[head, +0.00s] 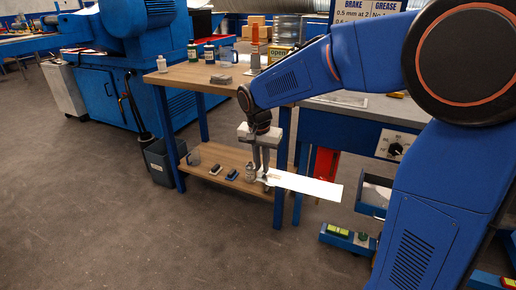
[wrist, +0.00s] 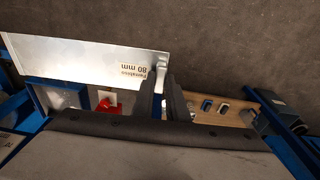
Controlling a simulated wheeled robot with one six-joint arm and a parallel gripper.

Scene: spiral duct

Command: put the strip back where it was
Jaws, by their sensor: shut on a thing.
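The strip is a long, thin, pale metal piece (head: 308,186). In the wrist view (wrist: 85,62) it stretches to the left and carries an upside-down label reading "80 mm". My gripper (head: 264,172) points down and is shut on one end of the strip. The fingers also show in the wrist view (wrist: 162,88). The strip sticks out to the right from the fingers, roughly level, past the right leg of the wooden bench. It appears in the air, in front of the bench's lower shelf.
The lower wooden shelf (head: 210,172) holds several small items. Bottles, a mug and a grey block stand on the bench top (head: 200,76). A blue machine bench with a dial (head: 396,149) is to the right. Open floor (head: 90,210) lies in front and left.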

